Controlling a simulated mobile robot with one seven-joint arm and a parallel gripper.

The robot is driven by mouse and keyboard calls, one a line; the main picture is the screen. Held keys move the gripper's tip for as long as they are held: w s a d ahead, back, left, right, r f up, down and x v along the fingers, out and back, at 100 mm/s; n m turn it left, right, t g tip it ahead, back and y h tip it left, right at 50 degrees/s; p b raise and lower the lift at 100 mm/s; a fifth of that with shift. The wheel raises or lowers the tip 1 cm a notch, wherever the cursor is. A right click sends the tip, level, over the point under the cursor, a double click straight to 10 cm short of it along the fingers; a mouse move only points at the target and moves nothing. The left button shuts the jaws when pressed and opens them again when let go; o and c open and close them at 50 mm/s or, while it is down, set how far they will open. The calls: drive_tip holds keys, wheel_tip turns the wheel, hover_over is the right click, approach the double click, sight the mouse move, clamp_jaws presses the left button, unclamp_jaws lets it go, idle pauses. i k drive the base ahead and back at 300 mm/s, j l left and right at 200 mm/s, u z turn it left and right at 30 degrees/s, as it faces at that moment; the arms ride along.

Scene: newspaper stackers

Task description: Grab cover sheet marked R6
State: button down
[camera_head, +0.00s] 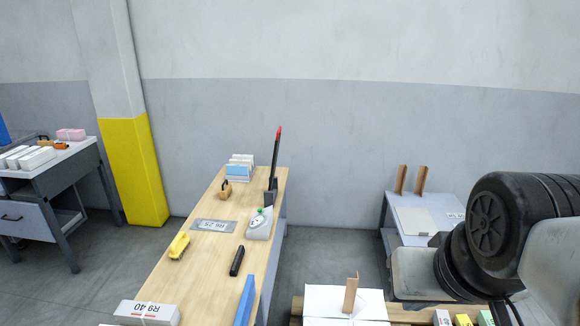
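A flat grey sheet (213,225) lies on the long wooden table (205,271), left of the middle of the picture. Its small lettering seems to read R6 25, but it is hard to make out. A white bundle with a band (147,313), marked R9 40, sits at the table's near left end. Part of my arm shows large at the right edge, over the low grey table. My gripper is not in view.
On the wooden table are a yellow tool (179,245), a black marker-like item (237,261), a scale-like device (260,223), a blue bar (245,301) and an upright black post with a red tip (275,158). A grey table (410,235) stands right, a workbench (45,180) left. Floor shows between.

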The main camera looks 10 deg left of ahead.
sight(208, 226)
drive_tip(key=k+j+u, duration=0.15)
drive_tip(key=u, duration=0.3)
drive_tip(key=k+j+u, duration=0.1)
drive_tip(key=u, duration=0.3)
drive_tip(key=j+u, duration=0.2)
drive_tip(key=u, duration=0.2)
drive_tip(key=j+u, duration=0.15)
drive_tip(key=u, duration=0.25)
drive_tip(key=j+u, duration=0.25)
drive_tip(key=u, duration=0.15)
drive_tip(key=i+j+u, duration=0.5)
drive_tip(key=u, duration=0.2)
drive_tip(key=i+u, duration=0.3)
drive_tip(key=i, duration=0.85)
drive_tip(key=i+z, duration=0.15)
drive_tip(key=i, duration=0.75)
drive_tip(key=i+z, duration=0.4)
drive_tip(key=i+j+z, duration=0.15)
drive_tip(key=i+z, duration=0.25)
drive_tip(key=i+j+z, duration=0.25)
drive_tip(key=z, duration=0.15)
drive_tip(key=i+l+z, duration=0.2)
drive_tip(key=z, duration=0.3)
drive_tip(key=i+z, duration=0.75)
drive_tip(key=z, duration=0.2)
drive_tip(key=i+z, duration=0.3)
drive_tip(key=i, duration=1.3)
